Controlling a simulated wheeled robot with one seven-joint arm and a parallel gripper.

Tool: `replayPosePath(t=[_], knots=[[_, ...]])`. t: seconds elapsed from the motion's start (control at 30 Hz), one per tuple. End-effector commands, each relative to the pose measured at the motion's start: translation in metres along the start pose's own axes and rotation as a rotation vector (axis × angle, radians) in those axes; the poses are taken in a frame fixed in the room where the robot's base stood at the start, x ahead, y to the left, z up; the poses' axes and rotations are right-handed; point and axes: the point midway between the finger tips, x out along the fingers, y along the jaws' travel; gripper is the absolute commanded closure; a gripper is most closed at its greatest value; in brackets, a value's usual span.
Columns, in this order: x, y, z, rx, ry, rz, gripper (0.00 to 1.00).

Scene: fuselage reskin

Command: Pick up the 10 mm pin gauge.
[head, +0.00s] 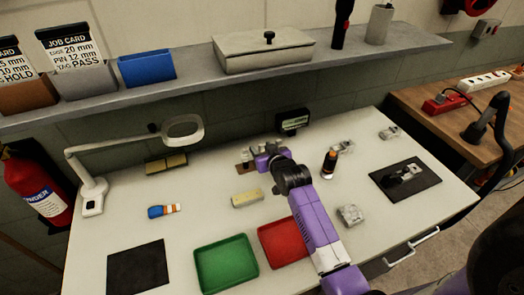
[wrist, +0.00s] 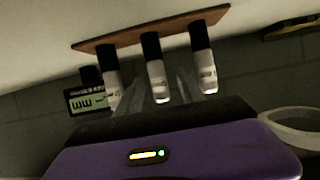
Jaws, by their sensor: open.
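Three pin gauges with black and pale parts stand in a row on a brown wooden rack (wrist: 130,35), which appears upside down in the wrist view: a left one (wrist: 112,88), a middle one (wrist: 155,72) and a right one (wrist: 203,68). Their size labels are too small to read, so I cannot tell which is the 10 mm one. My gripper (wrist: 160,84) is open, its blurred grey fingers pointing at the rack on either side of the middle gauge. No grip shows. In the head view my gripper (head: 267,154) is at the rack, largely hiding the gauges.
A black display (head: 292,121) stands behind my gripper. A magnifier lamp (head: 182,130) is to the left. A pale block (head: 248,198), green tray (head: 226,265) and red tray (head: 281,241) lie in front.

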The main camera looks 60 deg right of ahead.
Motion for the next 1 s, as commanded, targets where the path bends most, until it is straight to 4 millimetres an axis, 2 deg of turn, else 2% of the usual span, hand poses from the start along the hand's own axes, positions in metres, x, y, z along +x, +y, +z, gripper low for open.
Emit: replayPosePath(t=[0.07, 0.3, 0.77, 1.0], knots=[[0.000, 0.000, 0.000, 0.000, 0.000, 0.000, 0.55], [0.000, 0.000, 0.000, 0.000, 0.000, 0.000, 1.00], [-0.002, 0.000, -0.004, 0.000, 0.001, 0.000, 1.00], [-0.012, 0.000, -0.029, 0.001, 0.005, 0.001, 1.00]])
